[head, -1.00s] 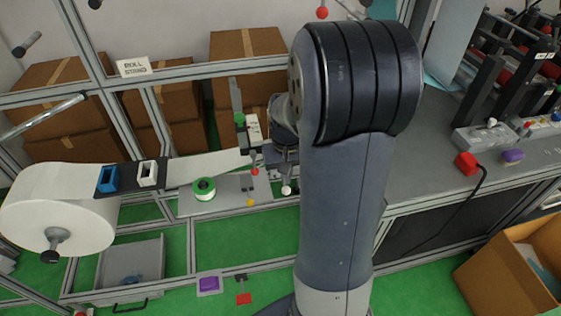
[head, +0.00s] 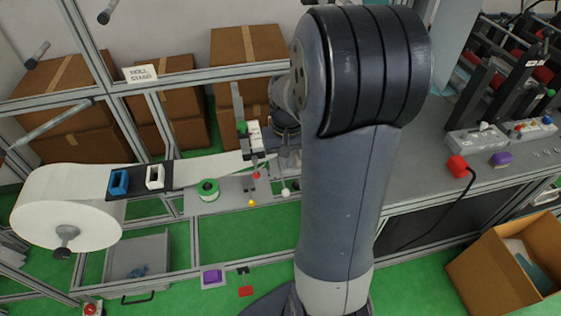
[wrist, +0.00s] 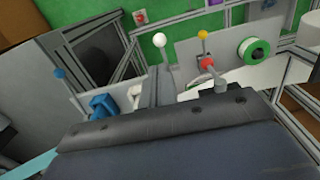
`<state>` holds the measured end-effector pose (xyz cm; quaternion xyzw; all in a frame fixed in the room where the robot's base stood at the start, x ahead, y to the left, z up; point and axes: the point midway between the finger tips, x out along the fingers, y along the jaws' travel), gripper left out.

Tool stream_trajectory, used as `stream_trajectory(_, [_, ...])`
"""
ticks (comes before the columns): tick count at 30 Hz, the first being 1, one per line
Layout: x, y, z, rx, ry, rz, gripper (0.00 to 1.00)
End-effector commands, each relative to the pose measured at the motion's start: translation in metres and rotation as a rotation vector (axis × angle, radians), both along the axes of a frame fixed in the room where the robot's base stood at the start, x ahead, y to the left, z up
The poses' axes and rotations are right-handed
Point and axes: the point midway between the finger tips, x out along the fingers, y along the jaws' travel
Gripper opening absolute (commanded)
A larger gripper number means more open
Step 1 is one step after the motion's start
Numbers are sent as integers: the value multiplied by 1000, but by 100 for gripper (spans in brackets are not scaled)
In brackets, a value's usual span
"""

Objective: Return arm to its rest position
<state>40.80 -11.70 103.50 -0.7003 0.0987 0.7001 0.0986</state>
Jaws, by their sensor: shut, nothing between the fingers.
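My arm stands upright in the middle of the head view, its thick upper link and round elbow filling the centre. Its wrist (head: 285,125) shows in part behind the elbow, left of it, near the machine's web table. The wrist view shows my dark gripper body across the bottom, with my gripper's (wrist: 160,76) two grey fingers side by side, shut and empty. Beyond them are a white-knobbed lever (wrist: 160,42) and a red knob (wrist: 206,63). The head view does not show the fingers clearly.
A white material roll (head: 66,222) and a green-and-white tape reel (head: 208,190) are at left. Metal frame rails cross the left side. Cardboard boxes (head: 247,48) stand behind. At right are a grey bench (head: 425,150) with a red button box (head: 458,166) and an open carton (head: 490,275).

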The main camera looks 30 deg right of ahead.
Motion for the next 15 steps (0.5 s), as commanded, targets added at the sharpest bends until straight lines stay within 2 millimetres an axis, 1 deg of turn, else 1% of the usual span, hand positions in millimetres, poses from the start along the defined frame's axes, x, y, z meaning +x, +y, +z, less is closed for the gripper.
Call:
stream_trajectory(8, [0,0,-3,0,0,0,0])
stream_trajectory(11, [0,0,-8,0,1,0,0])
stream_trajectory(15, [0,0,-20,0,1,0,0])
